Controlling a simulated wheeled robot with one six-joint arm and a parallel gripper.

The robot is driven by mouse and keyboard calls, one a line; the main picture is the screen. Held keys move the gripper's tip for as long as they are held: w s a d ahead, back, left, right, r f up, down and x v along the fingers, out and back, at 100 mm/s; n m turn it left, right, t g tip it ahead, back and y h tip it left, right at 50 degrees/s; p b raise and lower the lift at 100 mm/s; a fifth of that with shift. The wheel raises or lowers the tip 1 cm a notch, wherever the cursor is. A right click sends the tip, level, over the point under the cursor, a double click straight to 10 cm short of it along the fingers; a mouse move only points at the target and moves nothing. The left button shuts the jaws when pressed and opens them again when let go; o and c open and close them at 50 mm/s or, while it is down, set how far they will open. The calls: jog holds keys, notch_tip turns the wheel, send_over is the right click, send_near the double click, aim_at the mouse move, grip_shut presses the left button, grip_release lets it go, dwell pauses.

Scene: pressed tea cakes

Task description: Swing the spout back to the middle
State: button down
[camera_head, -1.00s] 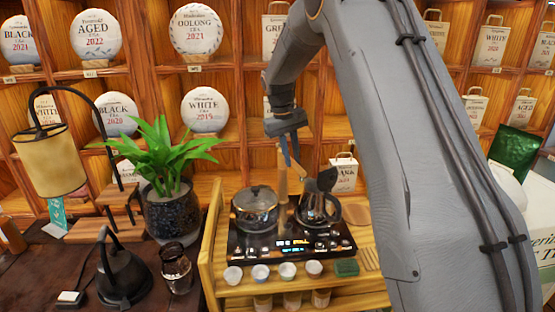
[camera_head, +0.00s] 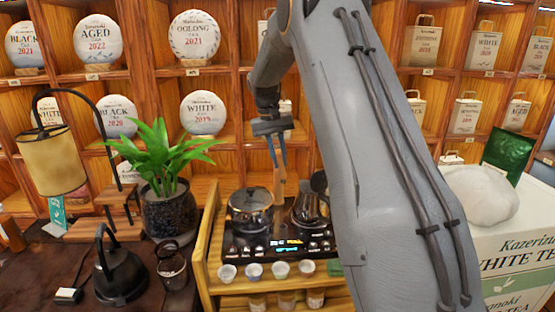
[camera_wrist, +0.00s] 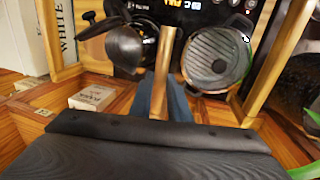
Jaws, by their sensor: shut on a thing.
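The spout (camera_wrist: 165,62) is a slim, tan, brass-like bar in the wrist view. It runs between the round ribbed pot (camera_wrist: 214,62) and the dark kettle (camera_wrist: 126,46), near the pot's rim. In the head view the spout (camera_head: 280,186) stands up behind the stove, between the pot (camera_head: 250,210) and the kettle (camera_head: 311,203). My gripper (camera_head: 278,163) reaches down from above and is shut on the spout's upper part. Its blue-grey fingers also show in the wrist view (camera_wrist: 163,100), one on each side of the bar.
The black stove (camera_head: 232,246) sits on a wooden stand, with several small cups (camera_head: 281,269) along its front. Shelves of tea cakes rise close behind. My arm hides part of the right side.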

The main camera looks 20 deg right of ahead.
jog(key=c, duration=1.7)
grip_release()
jog(key=shift+o, duration=0.2)
notch_tip(320, 180, up, 8)
jog(key=a+b, duration=0.1)
jog(key=b, duration=0.1)
jog(key=shift+w+a, duration=0.2)
jog(key=shift+w, duration=0.05)
jog(key=shift+f, duration=0.1)
